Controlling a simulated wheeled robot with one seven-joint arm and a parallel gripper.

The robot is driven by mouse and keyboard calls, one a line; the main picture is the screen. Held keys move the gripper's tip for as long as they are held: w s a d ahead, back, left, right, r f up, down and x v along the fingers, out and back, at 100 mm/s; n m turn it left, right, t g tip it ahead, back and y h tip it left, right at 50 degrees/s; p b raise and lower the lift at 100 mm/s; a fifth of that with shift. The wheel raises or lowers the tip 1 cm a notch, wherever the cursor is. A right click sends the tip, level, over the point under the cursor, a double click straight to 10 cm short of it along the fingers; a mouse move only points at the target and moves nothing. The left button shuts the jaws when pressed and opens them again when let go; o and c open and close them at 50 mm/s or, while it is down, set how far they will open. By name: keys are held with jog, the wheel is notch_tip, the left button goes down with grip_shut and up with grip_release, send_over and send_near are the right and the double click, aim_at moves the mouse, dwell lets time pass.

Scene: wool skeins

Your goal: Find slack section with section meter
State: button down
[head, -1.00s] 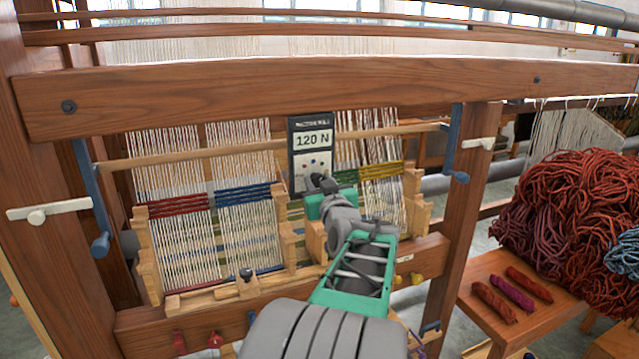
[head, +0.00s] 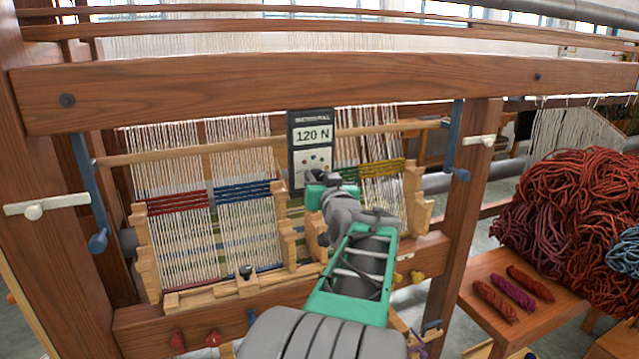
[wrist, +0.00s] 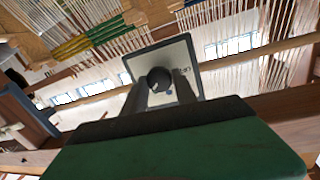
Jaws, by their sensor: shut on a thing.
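The section meter (head: 312,130) is a dark upright panel reading 120 N, with small coloured dots below the number; its pale face (wrist: 185,62) shows tilted in the wrist view. The warp hangs in sections with red (head: 178,202), blue (head: 243,192), green (head: 346,174) and yellow (head: 382,168) bands. My gripper (wrist: 160,88) is shut on a dark round knob (wrist: 159,79) in front of the meter face. What the knob joins is hidden.
Wooden loom posts (head: 470,190) and a thick top beam (head: 330,85) frame the warp. Wooden dividers (head: 290,235) stand between sections. A small dark knob (head: 246,271) sits on the lower rail. At right, a bench (head: 495,325) bears small skeins beside a red wool heap (head: 580,215).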

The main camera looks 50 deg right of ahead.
jog(key=m+b, duration=0.1)
jog(key=m, duration=0.4)
jog(key=shift+s+d+y+b, duration=0.1)
jog(key=shift+d+y+b, duration=0.05)
jog(key=shift+y+b, duration=0.2)
jog(key=shift+m, duration=0.3)
jog(key=c, duration=1)
grip_release()
jog(key=b+v, duration=0.2)
jog(key=v, duration=0.6)
